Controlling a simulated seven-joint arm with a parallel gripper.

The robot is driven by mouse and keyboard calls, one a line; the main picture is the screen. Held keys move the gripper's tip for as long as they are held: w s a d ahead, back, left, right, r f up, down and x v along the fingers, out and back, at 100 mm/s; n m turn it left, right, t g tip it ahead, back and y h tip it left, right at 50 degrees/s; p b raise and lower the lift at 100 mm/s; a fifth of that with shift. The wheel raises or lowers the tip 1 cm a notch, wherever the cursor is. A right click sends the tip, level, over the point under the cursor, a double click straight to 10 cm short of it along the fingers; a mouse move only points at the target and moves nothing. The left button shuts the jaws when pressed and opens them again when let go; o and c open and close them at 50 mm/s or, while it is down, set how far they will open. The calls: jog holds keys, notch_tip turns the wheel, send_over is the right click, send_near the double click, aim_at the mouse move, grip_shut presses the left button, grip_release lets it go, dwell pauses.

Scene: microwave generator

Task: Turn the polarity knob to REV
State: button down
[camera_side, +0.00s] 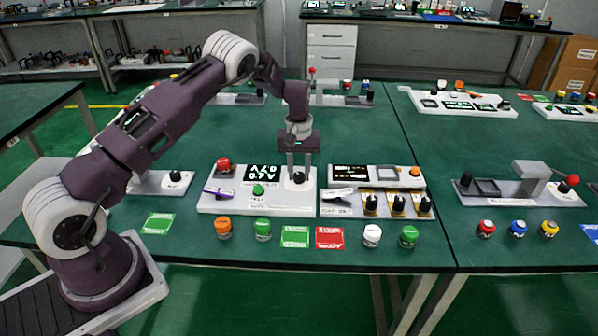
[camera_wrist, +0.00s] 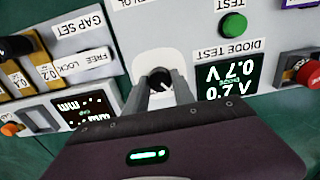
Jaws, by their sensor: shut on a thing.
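The polarity knob looks to be the black round knob (camera_side: 298,179) at the right end of the white diode-test panel (camera_side: 230,207). My gripper (camera_side: 299,168) points straight down over it, with its two fingers on either side of the knob. In the wrist view the fingers (camera_wrist: 161,88) are shut on the black knob (camera_wrist: 158,77), which sits on a white round-cornered plate (camera_wrist: 150,62). The knob's pointer direction and its REV mark are hidden or too small to read.
Left of the knob are a lit display (camera_side: 262,172) reading 0.7 V, a green button (camera_side: 258,190), a red button (camera_side: 224,164) and a purple-handled switch (camera_side: 219,193). A gap-set panel (camera_side: 345,211) with several black knobs stands close on the right. Coloured buttons line the table front.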

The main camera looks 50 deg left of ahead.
aim_at(299, 175)
dwell(0.3)
jog(key=c, duration=1.1)
grip_release()
jog(key=shift+o, duration=0.2)
notch_tip(299, 175, up, 7)
jog(key=shift+r, duration=0.1)
jog(key=s+d+r+m+t, duration=0.1)
jog(key=s+d+r, duration=0.2)
jog(key=s+r, duration=0.35)
jog(key=s+d+r+m+t, duration=0.1)
jog(key=s+d+r+m, duration=0.2)
jog(key=r, duration=0.6)
jog(key=s+d+r+t, duration=0.1)
jog(key=s+d+r, duration=0.35)
jog(key=r, duration=0.25)
jog(key=s+d+m+t, duration=0.1)
jog(key=s+d+m, duration=0.1)
jog(key=s, duration=0.9)
jog(key=s+d+m+t, duration=0.1)
jog(key=s+d+m, duration=0.1)
jog(key=s, duration=0.9)
jog(key=shift+s+d+m+t, duration=0.3)
jog(key=shift+d+m, duration=0.05)
jog(key=shift+m, duration=0.25)
